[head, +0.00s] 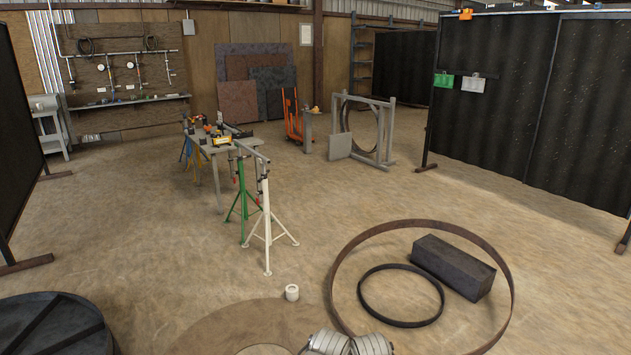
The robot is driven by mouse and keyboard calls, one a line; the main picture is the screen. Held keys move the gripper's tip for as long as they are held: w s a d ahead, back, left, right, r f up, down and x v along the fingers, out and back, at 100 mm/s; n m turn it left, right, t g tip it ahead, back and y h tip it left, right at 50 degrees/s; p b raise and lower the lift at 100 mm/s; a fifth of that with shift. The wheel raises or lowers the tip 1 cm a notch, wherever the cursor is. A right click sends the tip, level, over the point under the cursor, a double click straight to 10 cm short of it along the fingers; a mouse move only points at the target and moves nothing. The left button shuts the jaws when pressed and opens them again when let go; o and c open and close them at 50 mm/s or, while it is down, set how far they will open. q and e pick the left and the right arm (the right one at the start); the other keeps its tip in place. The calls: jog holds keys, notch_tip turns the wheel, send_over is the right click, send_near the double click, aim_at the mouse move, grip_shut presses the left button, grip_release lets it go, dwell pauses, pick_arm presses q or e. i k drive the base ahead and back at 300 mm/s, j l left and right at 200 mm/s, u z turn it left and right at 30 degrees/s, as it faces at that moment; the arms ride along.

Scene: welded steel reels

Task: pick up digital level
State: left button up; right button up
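A small yellow and dark item (221,141) lies on the near part of the grey work table (215,149), left of centre in the head view. It may be the digital level, but it is too small to tell. Several other small tools in orange, red and black lie farther back on the same table. Neither of my grippers shows in the head view.
Green (243,200) and white (266,225) pipe stands are by the table's near right side. A large steel ring (513,290), smaller ring (402,325) and dark block (453,267) lie right. A white roll (292,292) sits centre. Floor left of the stands is clear.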

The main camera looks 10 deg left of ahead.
aim_at(218, 141)
jog(key=i+j+u, duration=0.5)
jog(key=i+u, duration=0.55)
jog(key=i, duration=0.2)
jog(key=i+j, duration=0.1)
jog(key=i, duration=3.5)
jog(key=i+j+z, duration=0.2)
jog(key=i, duration=0.3)
jog(key=i+j+z, duration=0.25)
jog(key=i, duration=0.25)
jog(key=i+j+z, duration=0.2)
jog(key=i, duration=0.25)
jog(key=i+j+z, duration=0.2)
jog(key=i+j, duration=0.15)
jog(key=i+j+z, duration=0.15)
jog(key=i+j, duration=0.25)
jog(key=i, duration=0.15)
jog(key=i+j+z, duration=0.2)
jog(key=i+j, duration=0.25)
jog(key=i+j+z, duration=0.15)
jog(key=i+j, duration=0.25)
jog(key=j, duration=0.15)
jog(key=i+j+z, duration=0.2)
jog(key=i+j, duration=0.15)
jog(key=j, duration=0.2)
